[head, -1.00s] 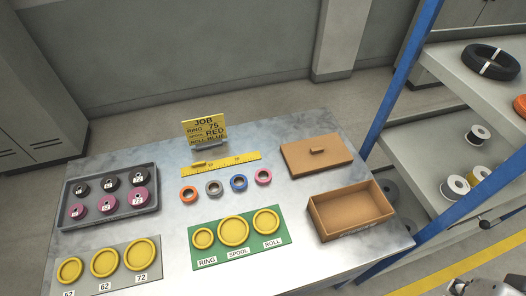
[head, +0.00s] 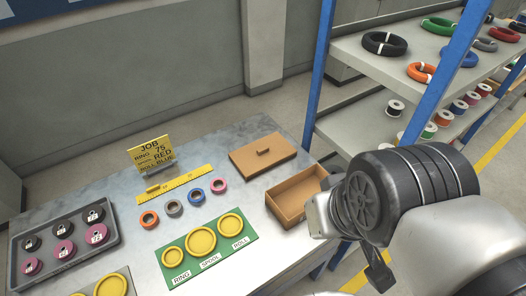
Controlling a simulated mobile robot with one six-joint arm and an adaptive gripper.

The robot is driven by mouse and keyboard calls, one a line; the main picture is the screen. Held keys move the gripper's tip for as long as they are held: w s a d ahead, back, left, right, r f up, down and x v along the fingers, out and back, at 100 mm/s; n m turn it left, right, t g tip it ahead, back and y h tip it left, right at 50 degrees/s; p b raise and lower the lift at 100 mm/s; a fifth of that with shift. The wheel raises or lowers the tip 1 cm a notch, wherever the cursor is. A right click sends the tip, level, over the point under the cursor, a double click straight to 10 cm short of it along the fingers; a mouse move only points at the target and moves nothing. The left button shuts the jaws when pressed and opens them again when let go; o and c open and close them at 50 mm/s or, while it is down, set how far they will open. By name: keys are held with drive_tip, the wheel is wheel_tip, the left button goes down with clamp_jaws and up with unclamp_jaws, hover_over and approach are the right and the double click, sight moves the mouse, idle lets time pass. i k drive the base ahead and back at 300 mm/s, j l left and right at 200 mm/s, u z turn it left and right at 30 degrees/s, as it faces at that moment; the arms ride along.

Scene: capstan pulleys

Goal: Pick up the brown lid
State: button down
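The brown lid (head: 280,160) is a flat rectangular board with a small raised handle (head: 263,153) on top. It lies flat on the far right part of the metal table. The open brown box (head: 277,209) stands nearer, just in front of the lid, and looks empty. My arm comes in from the right, with its thick dark joint beside the box's right side. A dark part (head: 378,268) hanging below that joint may be my gripper. It is clear of the lid, and its fingers cannot be made out. Nothing touches the lid.
A yellow ruler (head: 177,188) and several coloured rings lie left of the lid. A yellow job sign (head: 151,154) stands behind them. A green board (head: 178,239) with yellow discs and a grey tray (head: 113,226) are further left. A blue-posted shelf (head: 345,68) rises behind right.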

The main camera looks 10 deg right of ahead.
sight(252, 159)
drive_tip(key=i+l+u, duration=0.1)
drive_tip(key=l, duration=0.2)
drive_tip(key=i+l+u, duration=0.1)
drive_tip(key=l, duration=0.2)
drive_tip(key=i+l+u, duration=0.1)
drive_tip(key=i+l, duration=0.2)
drive_tip(key=l, duration=0.3)
drive_tip(key=u, duration=0.05)
